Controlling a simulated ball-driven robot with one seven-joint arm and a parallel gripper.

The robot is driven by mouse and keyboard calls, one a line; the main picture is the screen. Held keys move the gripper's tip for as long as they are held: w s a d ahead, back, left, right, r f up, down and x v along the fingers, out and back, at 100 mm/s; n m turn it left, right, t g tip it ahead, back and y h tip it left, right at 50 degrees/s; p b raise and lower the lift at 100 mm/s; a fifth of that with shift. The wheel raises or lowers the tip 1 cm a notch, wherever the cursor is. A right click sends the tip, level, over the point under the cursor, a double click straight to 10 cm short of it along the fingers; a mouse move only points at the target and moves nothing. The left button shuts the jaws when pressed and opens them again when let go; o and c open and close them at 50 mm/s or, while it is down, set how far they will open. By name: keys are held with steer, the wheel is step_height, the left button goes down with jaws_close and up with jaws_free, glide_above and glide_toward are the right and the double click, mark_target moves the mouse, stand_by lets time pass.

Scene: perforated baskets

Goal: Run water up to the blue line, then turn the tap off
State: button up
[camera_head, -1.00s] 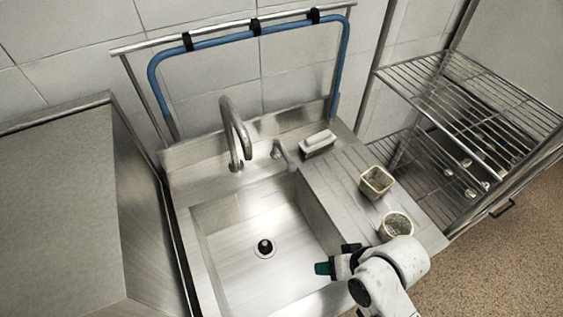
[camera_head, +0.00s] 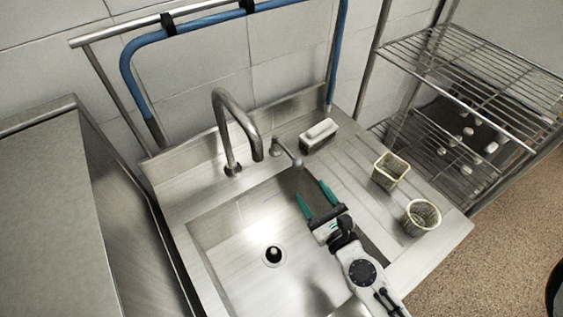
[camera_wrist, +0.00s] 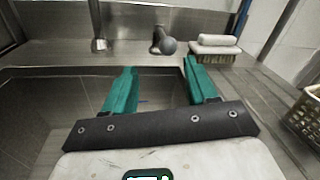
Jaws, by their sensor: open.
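The steel sink basin (camera_head: 215,250) shows no clear standing water, and a black plug or drain fitting (camera_head: 273,254) sits on its floor. A faint bluish line (camera_head: 268,198) shows on its back wall. The curved spout (camera_head: 236,113) stands behind the basin with no visible stream. The tap lever (camera_head: 286,151) points forward, to the right of the spout; its rounded knob shows in the wrist view (camera_wrist: 167,45). My gripper (camera_head: 313,192) has green fingers spread open and empty, over the basin's right side. The knob lies ahead of and between the fingertips (camera_wrist: 160,66), apart from them.
A brush (camera_head: 319,134) lies on the ledge right of the lever. Two perforated baskets, a square one (camera_head: 389,170) and a round one (camera_head: 422,216), stand on the drainboard. A blue hose (camera_head: 240,22) runs along the rail behind. A wire rack (camera_head: 470,70) stands at right.

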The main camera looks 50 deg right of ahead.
mark_target(300, 167)
steer(key=shift+m+h, duration=0.5)
steer(key=shift+m, duration=0.3)
steer(key=p+x, duration=0.1)
steer(key=x, duration=0.2)
steer(key=p+x, duration=0.1)
steer(key=x, duration=0.2)
steer(key=p+x, duration=0.2)
steer(key=x, duration=0.1)
steer(key=shift+d, duration=0.35)
steer(key=shift+x, duration=0.85)
steer(key=shift+f, duration=0.15)
steer(key=shift+c, duration=0.4)
jaws_close()
